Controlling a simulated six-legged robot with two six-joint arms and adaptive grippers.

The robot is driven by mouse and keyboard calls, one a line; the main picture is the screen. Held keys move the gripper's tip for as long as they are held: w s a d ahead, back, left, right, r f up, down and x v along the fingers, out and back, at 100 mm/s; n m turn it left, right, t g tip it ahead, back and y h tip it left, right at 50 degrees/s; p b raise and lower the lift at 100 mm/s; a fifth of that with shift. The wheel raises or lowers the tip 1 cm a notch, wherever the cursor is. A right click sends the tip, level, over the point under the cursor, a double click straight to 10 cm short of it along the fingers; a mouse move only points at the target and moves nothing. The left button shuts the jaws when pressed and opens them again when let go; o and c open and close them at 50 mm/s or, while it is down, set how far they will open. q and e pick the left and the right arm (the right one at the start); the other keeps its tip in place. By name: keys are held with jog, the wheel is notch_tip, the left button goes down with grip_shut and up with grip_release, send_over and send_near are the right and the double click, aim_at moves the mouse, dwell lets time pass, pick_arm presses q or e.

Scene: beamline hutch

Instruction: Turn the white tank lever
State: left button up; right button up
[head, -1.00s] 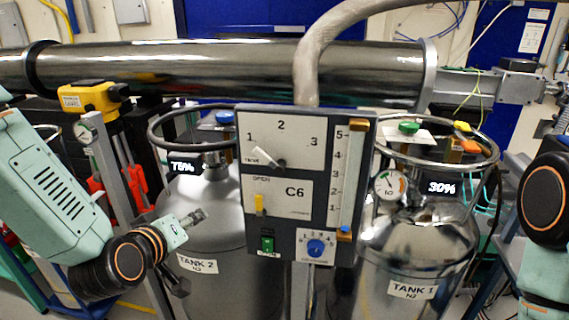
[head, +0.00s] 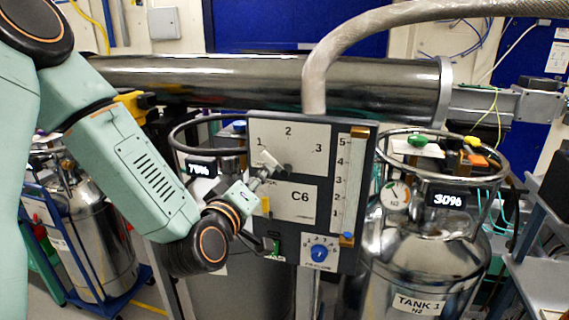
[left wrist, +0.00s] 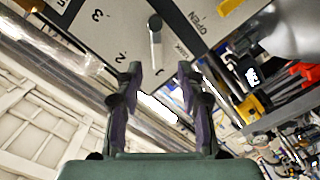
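The white tank lever (head: 268,160) is on the upper plate of the grey C6 control panel (head: 345,255), its tip pointing up-left toward mark 1. In the left wrist view the lever (left wrist: 155,48) looks pale grey with a dark round hub. My left gripper (head: 268,210) is in front of the panel's left side, just below and left of the lever. In the left wrist view my gripper (left wrist: 159,76) has its two fingers apart, with nothing between them; the lever lies beyond the fingertips, roughly centred. Contact is not visible. My right gripper is out of view.
TANK 1 (head: 425,265) stands to the right; a second tank is partly hidden behind my left arm. A thick hose (head: 315,75) rises above the panel.

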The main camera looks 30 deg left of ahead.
aim_at(268, 159)
pick_arm(q)
jog(key=shift+n, duration=0.3)
jog(key=x, duration=0.4)
jog(key=a+r+x, duration=0.1)
jog(key=x, duration=0.2)
jog(key=shift+r, duration=0.1)
jog(key=shift+w+d+p, duration=0.15)
jog(key=shift+w+p, duration=0.15)
jog(key=shift+w, duration=0.15)
jog(key=shift+s+a, duration=0.25)
jog(key=shift+w+d, duration=0.2)
jog(key=shift+w, duration=0.05)
jog(key=c, duration=0.6)
jog(key=shift+a, duration=0.1)
grip_shut()
